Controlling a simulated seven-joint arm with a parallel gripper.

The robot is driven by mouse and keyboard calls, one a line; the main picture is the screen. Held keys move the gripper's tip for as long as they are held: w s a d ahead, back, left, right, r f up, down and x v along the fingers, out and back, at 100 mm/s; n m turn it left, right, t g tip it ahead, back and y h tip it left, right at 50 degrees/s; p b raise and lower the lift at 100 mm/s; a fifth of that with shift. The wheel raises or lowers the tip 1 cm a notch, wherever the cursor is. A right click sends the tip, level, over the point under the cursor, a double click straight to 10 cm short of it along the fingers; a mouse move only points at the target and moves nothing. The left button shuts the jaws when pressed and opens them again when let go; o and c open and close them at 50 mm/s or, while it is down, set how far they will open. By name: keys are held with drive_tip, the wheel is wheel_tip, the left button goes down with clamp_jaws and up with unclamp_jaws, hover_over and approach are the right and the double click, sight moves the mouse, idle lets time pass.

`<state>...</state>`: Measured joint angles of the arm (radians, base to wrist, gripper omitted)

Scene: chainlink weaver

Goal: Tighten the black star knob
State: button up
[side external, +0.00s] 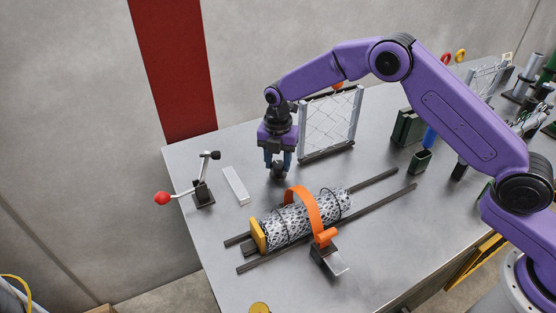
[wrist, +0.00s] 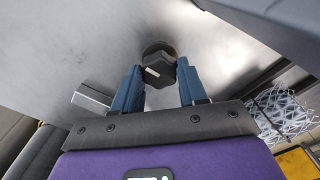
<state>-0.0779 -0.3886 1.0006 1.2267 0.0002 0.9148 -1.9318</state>
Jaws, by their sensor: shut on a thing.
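The black star knob (wrist: 158,70) sits between the two blue fingers of my gripper (wrist: 159,73) in the wrist view, with a round dark disc partly visible behind it. A pale mark shows on the knob's face. In the side external view my gripper (side external: 278,164) points down at the metal table, with the dark knob (side external: 277,172) low between its fingers. The fingers are shut on the knob's sides. What lies under the knob is mostly hidden, and I cannot tell how tight it is.
A mesh roll (side external: 287,227) under an orange strap (side external: 309,204) lies on dark rails in front of my gripper. A framed chainlink panel (side external: 330,122) stands behind to the right. A white block (side external: 235,185) and a red-knobbed lever (side external: 202,192) are at left.

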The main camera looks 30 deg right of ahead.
drive_tip(key=shift+m, duration=0.5)
drive_tip(key=o, duration=1.1)
drive_tip(key=shift+c, duration=0.2)
